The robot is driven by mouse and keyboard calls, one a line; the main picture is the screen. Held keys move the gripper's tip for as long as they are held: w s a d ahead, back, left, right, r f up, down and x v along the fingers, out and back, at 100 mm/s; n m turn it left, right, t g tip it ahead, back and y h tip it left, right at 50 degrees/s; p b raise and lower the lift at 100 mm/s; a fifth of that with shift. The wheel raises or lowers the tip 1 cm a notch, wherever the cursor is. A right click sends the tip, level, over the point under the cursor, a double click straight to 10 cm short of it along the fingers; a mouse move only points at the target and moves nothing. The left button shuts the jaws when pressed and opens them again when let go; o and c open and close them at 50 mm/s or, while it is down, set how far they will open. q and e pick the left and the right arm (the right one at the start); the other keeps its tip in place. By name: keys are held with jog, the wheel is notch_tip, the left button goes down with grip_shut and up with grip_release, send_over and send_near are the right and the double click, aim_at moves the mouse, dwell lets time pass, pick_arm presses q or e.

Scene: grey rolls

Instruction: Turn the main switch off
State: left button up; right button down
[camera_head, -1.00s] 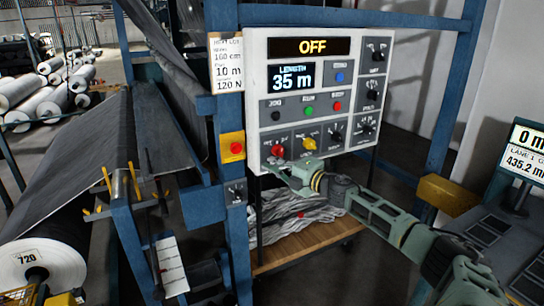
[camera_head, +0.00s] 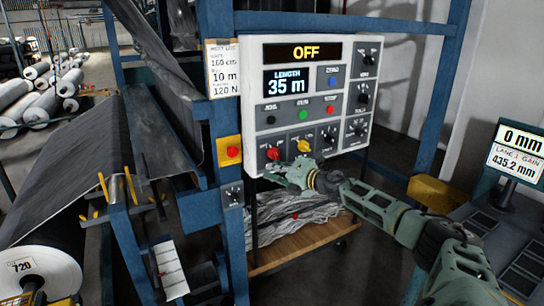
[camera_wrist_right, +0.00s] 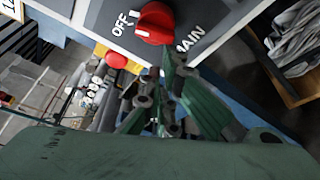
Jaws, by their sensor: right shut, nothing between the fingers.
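The main switch (camera_head: 273,153) is a red knob at the lower left of the grey control panel (camera_head: 251,110). In the right wrist view the red knob (camera_wrist_right: 155,22) sits between the printed words OFF and MAIN; its exact pointer position is hard to read. The panel's top display (camera_head: 303,52) reads OFF. My right gripper (camera_head: 270,176) is shut and empty, just below the knob in the head view. In the wrist view its fingers (camera_wrist_right: 168,72) lie close under the knob; I cannot tell whether they touch it. My left gripper is out of view.
A yellow knob (camera_head: 304,146) sits right of the red one. A red stop button (camera_head: 233,152) on a yellow box is on the blue post at left. A wooden cart (camera_head: 300,243) with grey material stands below. A monitor (camera_head: 516,150) stands at right.

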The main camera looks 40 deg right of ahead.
jog(key=shift+d+f+n+g, duration=0.1)
jog(key=shift+d+n+g, duration=0.25)
jog(key=shift+n, duration=0.45)
jog(key=shift+s+d+f+p, duration=0.15)
jog(key=shift+d+f+p, duration=0.1)
jog(key=shift+p, duration=0.15)
jog(key=shift+a, duration=0.1)
dwell(0.4)
